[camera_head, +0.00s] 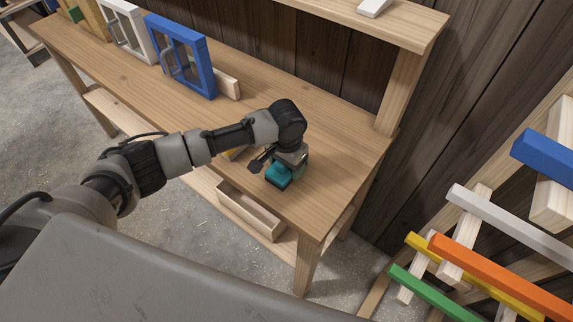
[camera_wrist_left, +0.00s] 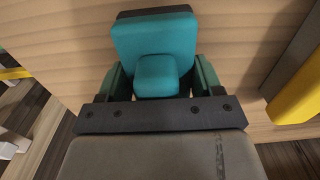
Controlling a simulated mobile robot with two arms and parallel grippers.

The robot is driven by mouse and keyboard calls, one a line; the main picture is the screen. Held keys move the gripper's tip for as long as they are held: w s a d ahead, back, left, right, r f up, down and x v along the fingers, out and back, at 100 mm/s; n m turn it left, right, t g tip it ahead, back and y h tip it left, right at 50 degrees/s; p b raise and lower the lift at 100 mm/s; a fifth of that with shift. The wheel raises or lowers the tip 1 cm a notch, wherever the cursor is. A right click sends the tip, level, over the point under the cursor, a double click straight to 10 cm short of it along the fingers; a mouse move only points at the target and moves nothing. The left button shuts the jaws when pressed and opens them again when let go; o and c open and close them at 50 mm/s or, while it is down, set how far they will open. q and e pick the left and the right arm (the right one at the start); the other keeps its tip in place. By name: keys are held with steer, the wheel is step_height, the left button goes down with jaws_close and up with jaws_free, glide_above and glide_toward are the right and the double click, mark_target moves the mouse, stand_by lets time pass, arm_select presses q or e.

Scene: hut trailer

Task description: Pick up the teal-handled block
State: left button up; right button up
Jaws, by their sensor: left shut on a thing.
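The teal-handled block (camera_head: 279,176) is at the front right part of the wooden workbench, under my left gripper (camera_head: 288,167). In the left wrist view the block (camera_wrist_left: 153,38) shows a wide teal body with a smaller teal knob, the handle (camera_wrist_left: 157,76), in front of it. My left gripper (camera_wrist_left: 157,84) is shut on that handle, with a teal-sided finger on each side. I cannot tell whether the block touches the bench top. My right gripper is not in view.
The wooden workbench (camera_head: 330,130) has clear room around the block. A yellow piece (camera_head: 233,153) lies beside my left arm; a yellow piece also shows in the left wrist view (camera_wrist_left: 298,95). Blue (camera_head: 182,60) and white frames stand at the back. Colored bars (camera_head: 500,265) are at right.

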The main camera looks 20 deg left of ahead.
arm_select(q)
steer(key=shift+r, duration=0.1)
steer(key=shift+r, duration=0.5)
step_height(320, 180, up, 2)
steer(key=shift+r+b, duration=0.25)
steer(key=shift+b, duration=0.25)
steer(key=w+d+r+b, duration=0.3)
steer(key=d+r, duration=0.4)
steer(key=d, duration=0.4)
steer(key=shift+w+r, duration=0.2)
steer(key=shift+w, duration=0.25)
